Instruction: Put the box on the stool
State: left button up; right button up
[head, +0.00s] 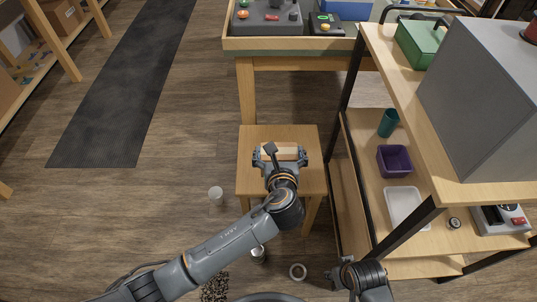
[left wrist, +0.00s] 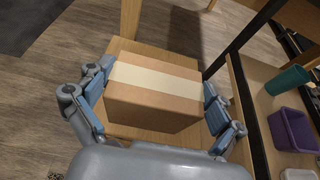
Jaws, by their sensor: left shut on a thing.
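The box (left wrist: 155,90) is brown cardboard with a pale tape strip across its top. My left gripper (head: 281,157) is shut on it, with one finger on each of two opposite sides. In the head view, the box (head: 288,152) is partly hidden by the gripper. The light wooden stool (head: 252,184) is beneath the box, and its seat also shows around the box in the left wrist view (left wrist: 122,48). I cannot tell whether the box touches the seat. My right gripper (head: 352,274) is low at the bottom right, away from the box; its fingers are unclear.
A wooden shelf unit (head: 446,190) stands close on the right, with a purple bin (head: 394,161), a teal cup (head: 388,122) and a white tray (head: 405,207). A workbench (head: 300,44) is behind the stool.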

pick_arm(q)
jog(key=w+a+f+b, duration=0.1)
jog(key=w+f, duration=0.1)
jog(key=f, duration=0.1)
jog(key=w+a+f+b, duration=0.1)
jog(key=w+f+b, duration=0.1)
jog(key=w+f, duration=0.1)
jog(key=w+a+f+b, duration=0.1)
jog(key=w+f+b, duration=0.1)
jog(key=f, duration=0.2)
jog(key=shift+w+a+f, duration=0.15)
jog(key=shift+a+f, duration=0.2)
jog(key=shift+r, duration=0.1)
pick_arm(e)
jog(key=w+v, duration=0.1)
jog(key=v, duration=1)
jog(key=shift+w+r+t, duration=0.3)
jog(key=shift+r+t, duration=0.1)
jog(key=shift+r, duration=0.05)
jog(key=shift+d, duration=0.1)
pick_arm(q)
jog(key=o, duration=0.8)
